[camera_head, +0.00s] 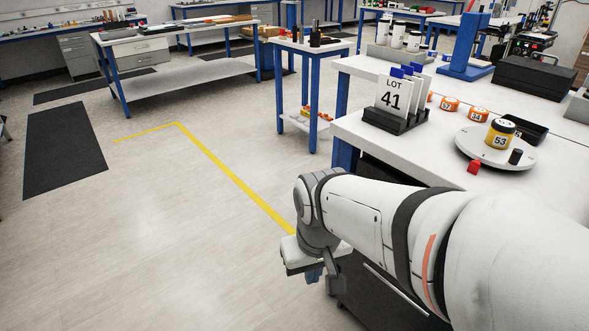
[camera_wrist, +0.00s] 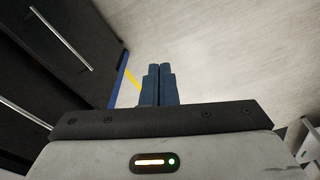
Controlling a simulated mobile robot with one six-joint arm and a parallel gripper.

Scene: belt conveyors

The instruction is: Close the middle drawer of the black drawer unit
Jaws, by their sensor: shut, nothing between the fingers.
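The black drawer unit (camera_head: 372,302) shows partly below my arm in the head view, under the right-hand workbench, with one pale bar handle visible. In the wrist view, its dark drawer fronts (camera_wrist: 88,32) fill the left side, with two long pale handles. I cannot tell which front is the middle drawer or how far it stands out. My gripper (camera_head: 314,274) is beside the unit, to its left in the head view. In the wrist view, its blue fingers (camera_wrist: 160,70) are together and empty, to the right of the drawer fronts and apart from them.
The white workbench (camera_head: 350,128) above holds a LOT 41 sign rack (camera_head: 395,118), a round turntable (camera_head: 480,146) with a yellow jar, and orange-labelled jars. A small blue-legged table (camera_head: 312,92) stands behind. Open floor with a yellow line (camera_head: 225,168) lies to the left.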

